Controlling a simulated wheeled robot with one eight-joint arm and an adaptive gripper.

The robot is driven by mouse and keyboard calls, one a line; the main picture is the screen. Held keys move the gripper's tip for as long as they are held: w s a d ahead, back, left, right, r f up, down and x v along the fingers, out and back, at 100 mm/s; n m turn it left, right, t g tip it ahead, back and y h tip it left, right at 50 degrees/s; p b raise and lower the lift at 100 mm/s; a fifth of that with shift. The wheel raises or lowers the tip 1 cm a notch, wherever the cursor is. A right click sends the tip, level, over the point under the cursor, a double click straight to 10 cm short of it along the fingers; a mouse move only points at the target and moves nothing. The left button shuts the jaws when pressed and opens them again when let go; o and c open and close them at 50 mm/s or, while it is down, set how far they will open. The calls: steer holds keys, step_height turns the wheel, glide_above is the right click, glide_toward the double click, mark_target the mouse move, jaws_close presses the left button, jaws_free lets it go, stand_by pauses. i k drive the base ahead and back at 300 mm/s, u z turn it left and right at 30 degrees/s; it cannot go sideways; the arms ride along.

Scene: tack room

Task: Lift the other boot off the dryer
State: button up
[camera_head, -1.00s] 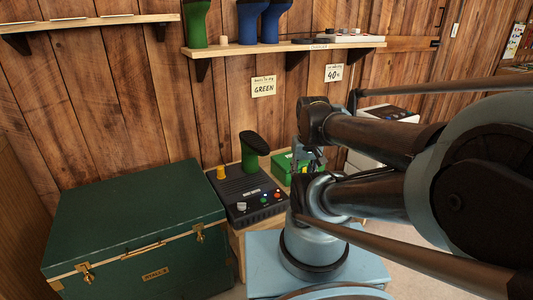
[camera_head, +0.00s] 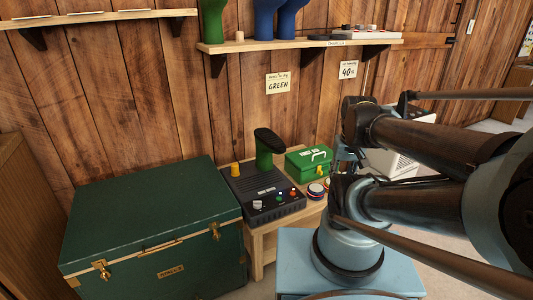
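A boot dryer (camera_head: 285,207), a dark box with knobs and lit buttons, stands on a low wooden bench. One green boot (camera_head: 264,156) is upside down on it, black sole up. My gripper (camera_head: 346,158) is right of the dryer and boot, beside the green first-aid box, apart from the boot. My arm links partly hide it, and its fingers are too small to read.
A green first-aid box (camera_head: 308,163) and small round tins (camera_head: 316,190) sit right of the dryer. A green trunk (camera_head: 150,225) stands left. A wall shelf (camera_head: 300,45) above holds a green boot (camera_head: 212,20) and blue boots (camera_head: 288,18). Signs (camera_head: 278,83) hang below it.

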mark_target(268, 142)
steer(key=k, duration=1.05)
steer(key=u, duration=0.45)
steer(key=i, duration=1.05)
